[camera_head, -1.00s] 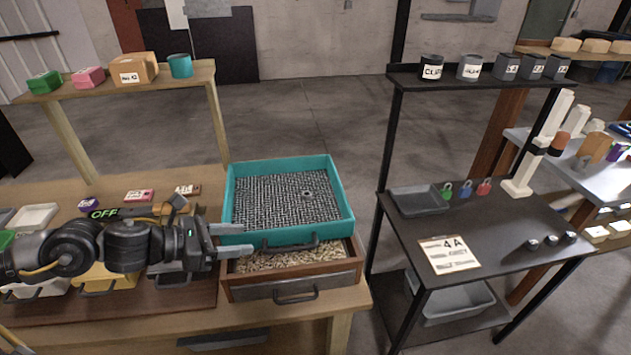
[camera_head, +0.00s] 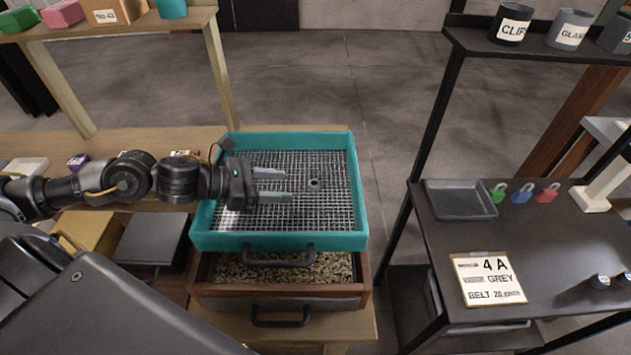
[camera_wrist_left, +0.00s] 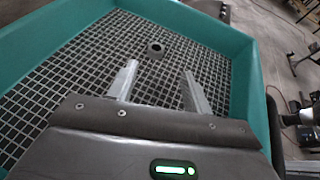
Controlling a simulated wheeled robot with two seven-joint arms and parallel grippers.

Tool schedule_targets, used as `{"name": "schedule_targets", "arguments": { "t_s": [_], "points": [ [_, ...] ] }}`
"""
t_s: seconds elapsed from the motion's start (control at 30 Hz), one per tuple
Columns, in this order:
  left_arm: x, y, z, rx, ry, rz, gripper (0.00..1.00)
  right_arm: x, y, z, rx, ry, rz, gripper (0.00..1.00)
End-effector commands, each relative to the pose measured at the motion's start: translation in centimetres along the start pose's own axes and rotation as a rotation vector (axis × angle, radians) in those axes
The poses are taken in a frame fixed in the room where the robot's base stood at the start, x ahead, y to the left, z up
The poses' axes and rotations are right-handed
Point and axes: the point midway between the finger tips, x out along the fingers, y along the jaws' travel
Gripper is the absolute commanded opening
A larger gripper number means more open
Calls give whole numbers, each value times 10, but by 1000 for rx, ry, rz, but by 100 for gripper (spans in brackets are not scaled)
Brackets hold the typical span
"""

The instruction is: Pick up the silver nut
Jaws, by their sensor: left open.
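The nut (camera_head: 314,183) lies on the wire mesh of the teal sieve tray (camera_head: 352,190), right of the mesh's middle. It looks dark grey with a hole through it. It also shows in the left wrist view (camera_wrist_left: 155,49), beyond the fingertips. My left gripper (camera_head: 290,184) is over the mesh, open and empty, with its fingers pointing right toward the nut. In the left wrist view its two fingers (camera_wrist_left: 160,68) are spread, and the nut stands ahead of the gap between them, apart from both. My right gripper is not in view.
Below the tray is a wooden drawer (camera_head: 205,291) of pale granules. The tray's raised teal walls surround the mesh. At right, a dark table holds a grey tray (camera_head: 460,199), coloured padlocks (camera_head: 522,193) and a 4A card (camera_head: 489,279). Floor shows between the tables.

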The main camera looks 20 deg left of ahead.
Motion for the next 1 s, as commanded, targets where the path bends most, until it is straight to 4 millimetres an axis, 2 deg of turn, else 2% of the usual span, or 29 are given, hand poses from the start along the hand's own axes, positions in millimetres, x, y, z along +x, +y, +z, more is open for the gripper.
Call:
{"name": "schedule_targets", "arguments": {
  "t_s": [0.17, 0.37, 0.63, 0.8, 1.0],
  "points": [
    [13, 0, 4, 0, -4, -3, 50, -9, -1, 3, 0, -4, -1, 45],
    [17, 1, 3, 0, -1, -2, 50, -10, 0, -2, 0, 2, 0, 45],
    [47, 7, 11, -3, -3, -3, 50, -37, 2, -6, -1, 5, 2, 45],
    [65, 7, 7, -1, -2, -3, 50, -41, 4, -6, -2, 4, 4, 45],
    [68, 7, 5, 0, 0, -2, 50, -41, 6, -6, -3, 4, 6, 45]
  ]
}}
